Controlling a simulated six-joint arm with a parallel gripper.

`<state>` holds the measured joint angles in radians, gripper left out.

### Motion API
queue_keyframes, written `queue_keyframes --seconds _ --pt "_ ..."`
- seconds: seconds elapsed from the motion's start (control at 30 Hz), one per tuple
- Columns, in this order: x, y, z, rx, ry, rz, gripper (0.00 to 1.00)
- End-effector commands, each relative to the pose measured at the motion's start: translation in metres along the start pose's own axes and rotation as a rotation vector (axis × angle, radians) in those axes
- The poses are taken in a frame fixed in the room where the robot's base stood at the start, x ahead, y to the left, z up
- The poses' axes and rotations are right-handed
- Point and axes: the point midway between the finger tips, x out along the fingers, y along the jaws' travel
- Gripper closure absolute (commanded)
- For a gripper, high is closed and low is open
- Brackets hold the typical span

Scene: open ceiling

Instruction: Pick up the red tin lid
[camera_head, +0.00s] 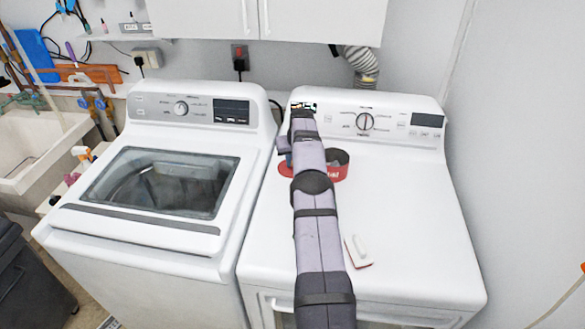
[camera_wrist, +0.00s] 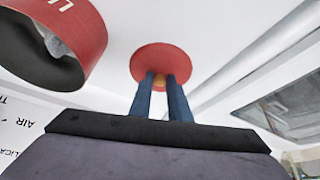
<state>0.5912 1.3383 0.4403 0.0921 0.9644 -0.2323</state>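The red tin lid (camera_wrist: 150,60) is a round red disc with a small orange knob in its middle, seen in the wrist view against the white dryer top. My gripper (camera_wrist: 159,82) has two dark blue fingers close together, with the knob filling the gap between their tips. It looks shut on the knob. In the head view only an edge of the lid (camera_head: 285,170) shows left of my arm, and the fingertips are mostly hidden. The red open tin (camera_head: 341,172) stands just right of the lid, partly behind my arm; it also shows in the wrist view (camera_wrist: 92,45).
The lid and tin are on the white dryer (camera_head: 410,235), near its control panel (camera_head: 400,122). A small white and red object (camera_head: 357,252) lies at the dryer's front. A washer (camera_head: 135,255) with a glass lid stands left. The dryer's right side is clear.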

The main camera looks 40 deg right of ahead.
Motion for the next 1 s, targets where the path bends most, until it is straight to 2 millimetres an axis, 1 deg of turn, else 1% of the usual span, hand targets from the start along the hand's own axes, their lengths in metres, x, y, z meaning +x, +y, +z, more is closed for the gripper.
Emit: queue_keyframes --seconds 0.03,0.37,0.57,0.67,0.87,0.9,1.0 --pt "0.010 -0.001 0.011 -0.002 -0.027 -0.004 1.00" --pt "0.010 -0.002 0.013 -0.003 -0.031 -0.005 1.00" --pt "0.004 -0.002 0.009 -0.003 -0.029 -0.005 1.00" --pt "-0.006 -0.002 0.004 -0.003 -0.027 -0.004 1.00" --pt "-0.038 -0.001 -0.012 -0.002 -0.017 -0.003 1.00" --pt "-0.048 -0.001 -0.016 -0.001 -0.019 -0.003 1.00" --pt "-0.063 -0.001 -0.023 -0.001 -0.018 -0.003 1.00"
